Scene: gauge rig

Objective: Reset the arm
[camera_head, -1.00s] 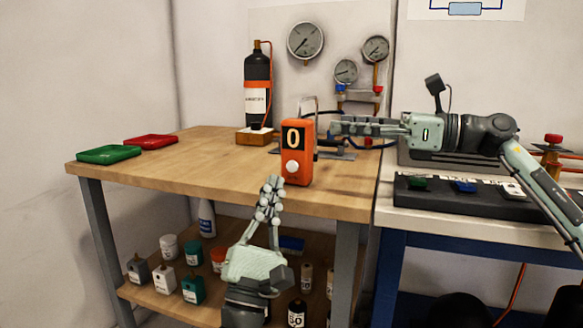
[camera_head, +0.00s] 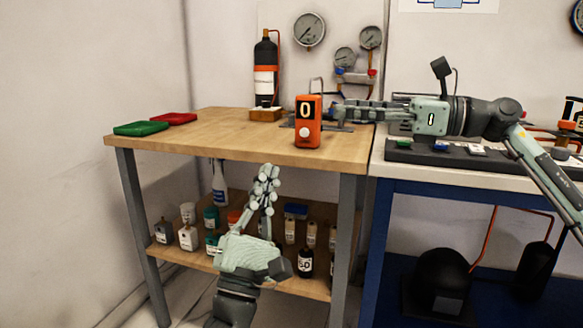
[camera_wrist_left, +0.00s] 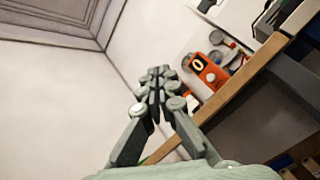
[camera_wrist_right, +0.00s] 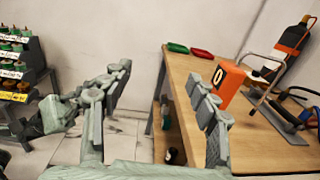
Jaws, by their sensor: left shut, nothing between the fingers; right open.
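My left gripper (camera_head: 266,172) is shut and empty, pointing up in front of the wooden bench (camera_head: 215,128), below its top edge. In the left wrist view its fingers (camera_wrist_left: 158,72) meet. My right gripper (camera_head: 335,110) reaches in from the right over the bench, beside an orange counter box (camera_head: 307,134) showing "0" with a white button. In the right wrist view the right fingers (camera_wrist_right: 165,90) are spread apart and empty. The box also shows in the right wrist view (camera_wrist_right: 228,82), beyond the right-hand finger, and in the left wrist view (camera_wrist_left: 207,71).
Green (camera_head: 141,128) and red (camera_head: 176,118) trays lie at the bench's left end. A black cylinder (camera_head: 265,74) and gauges (camera_head: 310,30) stand behind. Small bottles (camera_head: 305,262) fill the lower shelf. A blue-framed table (camera_head: 450,186) stands right. The bench's middle is clear.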

